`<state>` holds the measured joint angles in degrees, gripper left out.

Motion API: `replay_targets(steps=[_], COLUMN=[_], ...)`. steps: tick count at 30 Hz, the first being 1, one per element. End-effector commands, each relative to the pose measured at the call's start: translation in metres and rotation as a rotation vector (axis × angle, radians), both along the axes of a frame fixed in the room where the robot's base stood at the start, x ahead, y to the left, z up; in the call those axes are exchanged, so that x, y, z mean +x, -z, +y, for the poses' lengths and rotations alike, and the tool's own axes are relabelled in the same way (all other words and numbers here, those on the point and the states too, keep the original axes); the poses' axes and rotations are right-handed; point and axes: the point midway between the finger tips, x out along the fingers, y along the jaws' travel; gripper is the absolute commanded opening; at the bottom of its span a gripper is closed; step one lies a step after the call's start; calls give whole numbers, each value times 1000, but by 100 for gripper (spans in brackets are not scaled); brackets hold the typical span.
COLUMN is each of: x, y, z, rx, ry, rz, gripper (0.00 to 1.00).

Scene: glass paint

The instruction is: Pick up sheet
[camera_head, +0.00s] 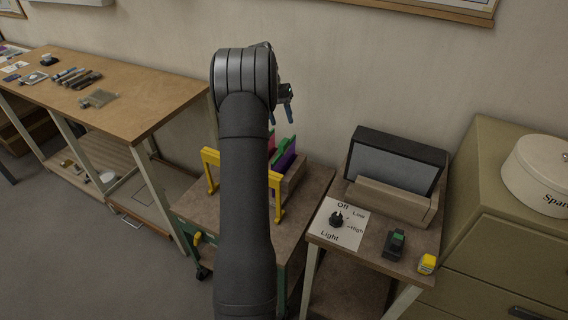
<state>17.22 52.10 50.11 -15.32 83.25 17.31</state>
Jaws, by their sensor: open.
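Coloured sheets (284,157), red, green and purple, stand upright in a wooden holder (292,185) on the low cart, partly hidden behind my arm. My gripper (284,108) shows only partly, past the right edge of my wrist. It is open and appears above the coloured sheets in the picture. I see nothing held between its fingers, and how far it is from the sheets I cannot tell. My arm hides the middle of the cart and the left part of the holder.
The cart (312,205) has yellow handles (209,170). To its right, a small table (374,252) carries a framed grey panel (393,163), a light dial (337,219) and a green-black device (394,243). A wooden workbench (140,100) with tools is at left. A cabinet (500,215) stands at right.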

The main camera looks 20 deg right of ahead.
Motion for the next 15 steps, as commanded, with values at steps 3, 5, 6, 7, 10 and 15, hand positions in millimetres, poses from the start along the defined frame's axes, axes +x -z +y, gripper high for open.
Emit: replay_targets(steps=[3, 5, 6, 7, 10, 15], x=[16, 22, 24, 26, 29, 29], y=[-11, -16, -18, -20, -18, 10], z=[-13, -16, -18, -19, -20, -20], rx=[112, 153, 173, 185, 208, 211], ry=[131, 173, 194, 207, 226, 229], rz=[-107, -143, -161, -172, -187, -187], gripper=[45, 45, 45, 45, 45, 45])
